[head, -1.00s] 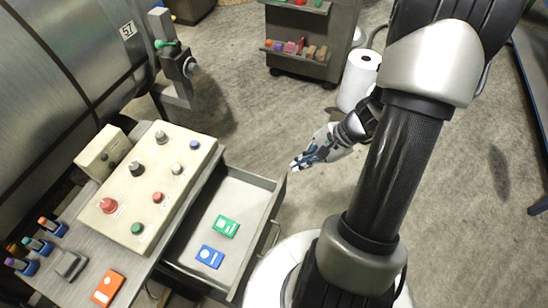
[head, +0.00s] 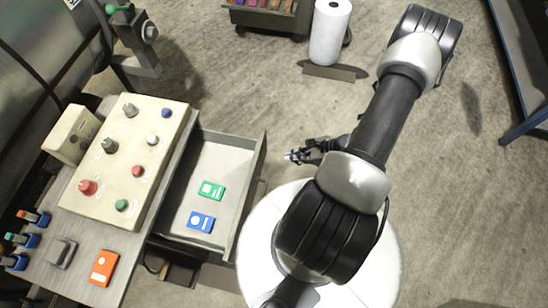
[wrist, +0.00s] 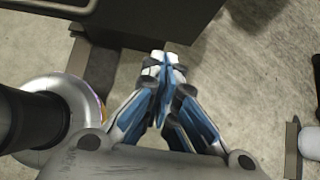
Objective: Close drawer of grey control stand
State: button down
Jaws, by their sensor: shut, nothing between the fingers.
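The grey control stand (head: 160,232) is at the left in the head view, with a cream button panel on top. Its drawer (head: 234,205) is pulled out to the right and holds a green card (head: 211,190) and a blue card (head: 201,221). My gripper (head: 288,156) is shut and empty, to the right of the drawer front and apart from it. In the wrist view my closed fingers (wrist: 166,62) point at a dark grey face at the top, which looks like the drawer front; a handle bar shows at the upper left.
An orange box (head: 104,267) and several small coloured items lie on the stand top. A dark shelf cart (head: 262,20) and a white roll (head: 329,32) stand at the back. A blue-framed table (head: 525,60) is at the right. The floor between is clear.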

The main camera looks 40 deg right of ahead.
aim_at(263, 160)
jog(key=w+a+f, duration=0.1)
jog(key=w, duration=0.1)
jog(key=w+a+f+b, duration=0.1)
jog(key=w, duration=0.1)
jog(key=w+a+f, duration=0.1)
jog(key=w+a, duration=0.1)
jog(key=shift+a, duration=0.1)
dwell(0.3)
